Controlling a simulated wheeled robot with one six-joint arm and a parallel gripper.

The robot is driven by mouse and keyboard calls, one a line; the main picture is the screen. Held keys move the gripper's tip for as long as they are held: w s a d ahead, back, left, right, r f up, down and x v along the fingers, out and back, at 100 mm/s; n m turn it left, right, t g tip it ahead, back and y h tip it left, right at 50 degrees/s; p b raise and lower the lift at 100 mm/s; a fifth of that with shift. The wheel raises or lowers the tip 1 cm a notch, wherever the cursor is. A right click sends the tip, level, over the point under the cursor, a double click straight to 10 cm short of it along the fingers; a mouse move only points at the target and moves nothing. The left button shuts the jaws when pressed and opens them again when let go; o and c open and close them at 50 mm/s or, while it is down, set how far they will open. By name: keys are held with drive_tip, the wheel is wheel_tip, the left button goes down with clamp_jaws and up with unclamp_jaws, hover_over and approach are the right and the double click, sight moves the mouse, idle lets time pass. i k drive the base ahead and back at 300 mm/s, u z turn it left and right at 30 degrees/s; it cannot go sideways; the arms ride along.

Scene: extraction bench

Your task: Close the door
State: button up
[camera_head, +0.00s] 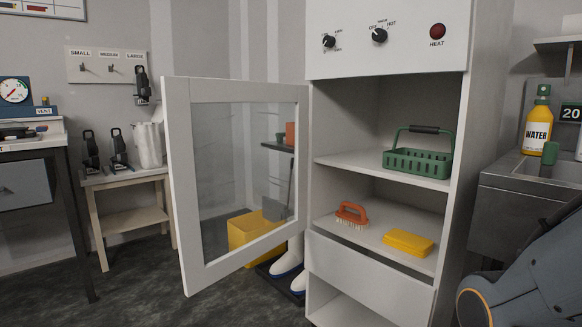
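The door (178,190) is a white frame with a clear glass pane. It hangs on the left side of a tall white cabinet (386,40) and stands wide open, swung out to the left. The cabinet's shelves are exposed. A green basket (417,162) with a dark handle sits on the upper shelf. An orange brush (352,213) and a yellow sponge (408,242) lie on the lower shelf. My gripper is not in view; only part of my arm shows at the lower right.
A low wooden table (128,222) stands left of the door. A metal sink (515,180) with a yellow water bottle (537,125) is at the right. Dark floor lies below the door.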

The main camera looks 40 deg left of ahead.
sight(178, 92)
drive_tip(key=u, duration=2.85)
drive_tip(key=i, duration=2.6)
drive_tip(key=z, duration=2.75)
